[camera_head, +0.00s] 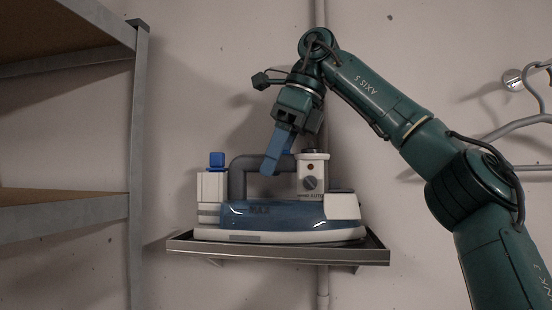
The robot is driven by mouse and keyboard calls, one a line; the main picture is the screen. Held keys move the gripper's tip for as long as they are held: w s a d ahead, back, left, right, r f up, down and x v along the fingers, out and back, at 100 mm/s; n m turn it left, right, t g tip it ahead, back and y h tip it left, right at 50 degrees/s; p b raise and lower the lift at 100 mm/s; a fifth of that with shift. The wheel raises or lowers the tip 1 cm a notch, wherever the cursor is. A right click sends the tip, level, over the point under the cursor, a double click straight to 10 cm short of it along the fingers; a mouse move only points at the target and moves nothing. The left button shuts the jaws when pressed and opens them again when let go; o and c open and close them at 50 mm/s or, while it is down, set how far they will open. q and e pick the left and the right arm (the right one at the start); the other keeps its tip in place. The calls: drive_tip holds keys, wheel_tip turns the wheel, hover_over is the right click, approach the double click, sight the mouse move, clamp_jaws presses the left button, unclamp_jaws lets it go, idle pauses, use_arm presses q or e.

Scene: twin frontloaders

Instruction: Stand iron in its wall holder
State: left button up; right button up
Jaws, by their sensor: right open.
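The iron (290,215), blue and white with a grey handle (238,180), sits upright on its soleplate on the metal wall holder (280,250), a shallow shelf with a raised rim. My right gripper (278,160) comes down from above with its blue fingers at the top of the iron's handle, partly hiding the handle's bar. The fingers are open; whether they touch the handle cannot be told. My left gripper is not in view.
A metal shelf unit with brown boards (62,213) stands at the left. A vertical pipe (322,284) runs down the wall behind the holder. Hangers (515,125) hang from a wall hook (513,80) at the right. The wall between shelf unit and holder is clear.

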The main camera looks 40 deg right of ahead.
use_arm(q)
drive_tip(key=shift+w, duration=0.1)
use_arm(e)
drive_tip(key=shift+r, duration=0.2)
drive_tip(key=p+v, duration=0.2)
drive_tip(key=shift+d+r+p, duration=0.1)
drive_tip(key=shift+r+p, duration=0.25)
drive_tip(key=shift+s+d+r+b, duration=0.1)
drive_tip(key=shift+s+r+b, duration=0.2)
drive_tip(key=shift+s+r, duration=0.05)
drive_tip(key=shift+v, duration=1.35)
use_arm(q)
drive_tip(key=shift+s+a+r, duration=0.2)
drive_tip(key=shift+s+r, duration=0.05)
use_arm(e)
drive_tip(key=shift+s+d+r, duration=0.1)
drive_tip(key=shift+s+r, duration=0.05)
drive_tip(key=shift+r, duration=0.2)
